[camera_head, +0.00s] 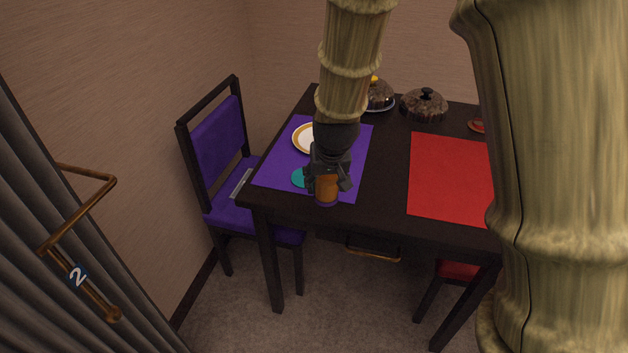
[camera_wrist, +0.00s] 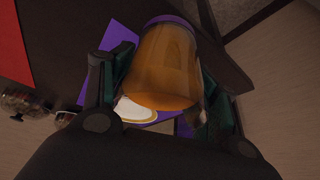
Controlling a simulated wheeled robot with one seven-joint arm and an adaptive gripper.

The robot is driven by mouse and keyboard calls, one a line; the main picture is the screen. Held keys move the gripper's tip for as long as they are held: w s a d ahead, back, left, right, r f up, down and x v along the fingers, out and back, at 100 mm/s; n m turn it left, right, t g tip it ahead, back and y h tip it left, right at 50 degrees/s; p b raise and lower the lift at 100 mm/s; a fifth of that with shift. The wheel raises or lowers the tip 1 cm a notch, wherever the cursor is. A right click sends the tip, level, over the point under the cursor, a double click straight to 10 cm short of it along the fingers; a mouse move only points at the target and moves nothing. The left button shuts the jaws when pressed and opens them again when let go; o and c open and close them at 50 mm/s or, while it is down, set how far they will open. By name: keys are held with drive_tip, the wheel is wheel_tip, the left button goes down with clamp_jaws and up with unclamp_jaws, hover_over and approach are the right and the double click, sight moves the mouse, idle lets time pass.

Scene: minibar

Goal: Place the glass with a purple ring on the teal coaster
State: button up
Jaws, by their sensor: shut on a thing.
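The glass (camera_head: 327,190) is amber with a purple ring at its lower end. My gripper (camera_head: 328,184) is shut on it, with a finger on each side. In the wrist view the glass (camera_wrist: 163,68) fills the space between the fingers of my gripper (camera_wrist: 160,85), its purple ring at the top of the picture. The teal coaster (camera_head: 298,178) lies on the purple placemat, just left of my gripper and partly hidden by it. The glass is near the front edge of the placemat; I cannot tell how high it is above it.
The purple placemat (camera_head: 276,174) also bears a white plate with a gold rim (camera_head: 301,138), partly behind my arm. A red placemat (camera_head: 448,180) lies to the right. Two dark cakes (camera_head: 424,104) stand at the back. A purple chair (camera_head: 219,150) stands left of the dark table (camera_head: 388,168).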

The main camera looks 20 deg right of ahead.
drive_tip(key=w, duration=0.5)
drive_tip(key=w+f, duration=0.1)
drive_tip(key=w, duration=0.4)
drive_tip(key=w+p, duration=0.1)
drive_tip(key=w, duration=0.4)
drive_tip(key=shift+a+f, duration=0.15)
drive_tip(key=shift+f, duration=0.05)
drive_tip(key=shift+c, duration=0.2)
drive_tip(key=shift+w+f, duration=0.1)
drive_tip(key=shift+f, duration=1.7)
drive_tip(key=o, duration=1.8)
drive_tip(key=v, duration=1.2)
